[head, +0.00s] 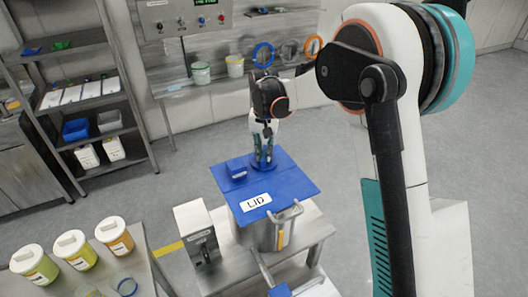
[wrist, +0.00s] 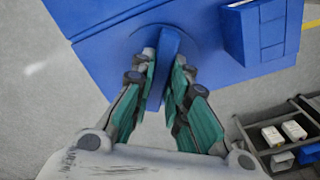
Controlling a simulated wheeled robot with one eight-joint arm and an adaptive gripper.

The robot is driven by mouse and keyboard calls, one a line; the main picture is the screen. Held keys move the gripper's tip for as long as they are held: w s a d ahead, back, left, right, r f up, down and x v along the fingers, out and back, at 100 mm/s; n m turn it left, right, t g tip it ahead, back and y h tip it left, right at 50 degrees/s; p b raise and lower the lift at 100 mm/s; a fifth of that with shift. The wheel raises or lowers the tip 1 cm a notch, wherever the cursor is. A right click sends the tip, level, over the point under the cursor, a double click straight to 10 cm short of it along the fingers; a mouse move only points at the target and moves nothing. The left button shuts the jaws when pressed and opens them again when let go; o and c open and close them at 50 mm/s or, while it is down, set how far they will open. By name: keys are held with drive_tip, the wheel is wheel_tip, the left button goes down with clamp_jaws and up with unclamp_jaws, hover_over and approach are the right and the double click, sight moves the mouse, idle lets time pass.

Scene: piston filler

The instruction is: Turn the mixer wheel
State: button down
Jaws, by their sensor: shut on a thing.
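My gripper (head: 263,160) points straight down over the blue lid (head: 288,172), marked "LID", on a steel pot (head: 268,232). In the wrist view my gripper (wrist: 167,62) is shut on a blue upright fin (wrist: 168,48), one finger on each side. The fin stands on a round blue base on the lid (wrist: 95,45); the fingers hide part of it. I cannot make out a separate mixer wheel for certain.
A grey control box (head: 198,235) stands left of the pot. Tubs (head: 72,250) stand on a table at lower left. Shelves (head: 85,95) are at the left; rings (head: 263,55) hang at the back wall.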

sight(264, 152)
drive_tip(key=shift+r, duration=0.1)
idle(0.4)
drive_tip(key=c, duration=1.6)
unclamp_jaws()
drive_tip(key=shift+o, duration=0.2)
wheel_tip(264, 152, up, 12)
